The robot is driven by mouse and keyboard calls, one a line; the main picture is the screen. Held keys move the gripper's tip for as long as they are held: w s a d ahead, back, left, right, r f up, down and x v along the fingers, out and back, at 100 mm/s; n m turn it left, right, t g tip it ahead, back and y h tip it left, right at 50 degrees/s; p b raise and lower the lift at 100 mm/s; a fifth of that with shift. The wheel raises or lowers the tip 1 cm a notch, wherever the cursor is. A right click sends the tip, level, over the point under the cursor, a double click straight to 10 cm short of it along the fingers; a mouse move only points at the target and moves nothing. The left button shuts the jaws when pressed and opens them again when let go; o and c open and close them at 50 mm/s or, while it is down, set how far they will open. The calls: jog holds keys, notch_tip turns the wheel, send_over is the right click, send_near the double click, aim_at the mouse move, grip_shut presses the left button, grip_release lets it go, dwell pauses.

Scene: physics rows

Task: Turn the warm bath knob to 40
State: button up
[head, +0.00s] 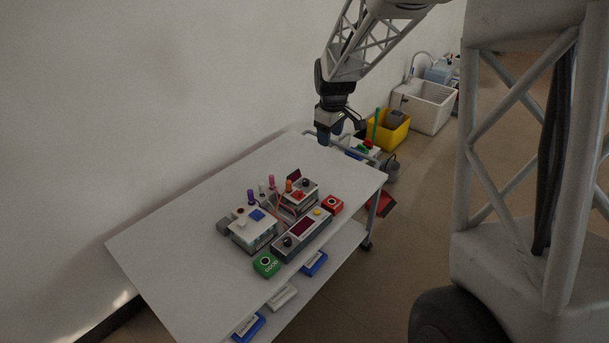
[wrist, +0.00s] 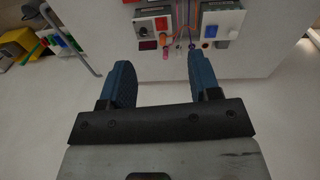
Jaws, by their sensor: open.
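Several small devices stand on the white table. A long grey device (head: 302,236) has a black knob (head: 287,242), a dark display and a yellow button. Behind it, a white device (head: 300,197) has another black knob (head: 306,182) and a red part; it seems to show at the top of the wrist view (wrist: 152,25). No label is readable, so I cannot tell which knob is the warm bath's. My gripper (head: 328,137) hangs over the table's far end, apart from the devices. Its blue fingers (wrist: 161,80) are spread and empty.
A white box with a blue button (head: 254,229), a green block (head: 266,264) and a red block (head: 332,205) flank the devices. Upright coloured-topped sticks stand between them. The table's left part (head: 165,245) is bare. A yellow bin (head: 388,131) stands beyond the table.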

jog(key=w+a+f+n, duration=0.3)
jog(key=w+f, duration=0.8)
jog(key=n+g, duration=0.1)
jog(key=n, duration=0.2)
send_over(306, 180)
notch_tip(306, 180, down, 16)
jog(key=shift+r, duration=0.1)
jog(key=shift+f, duration=3.9)
jog(key=shift+s, duration=0.1)
jog(key=c, duration=0.9)
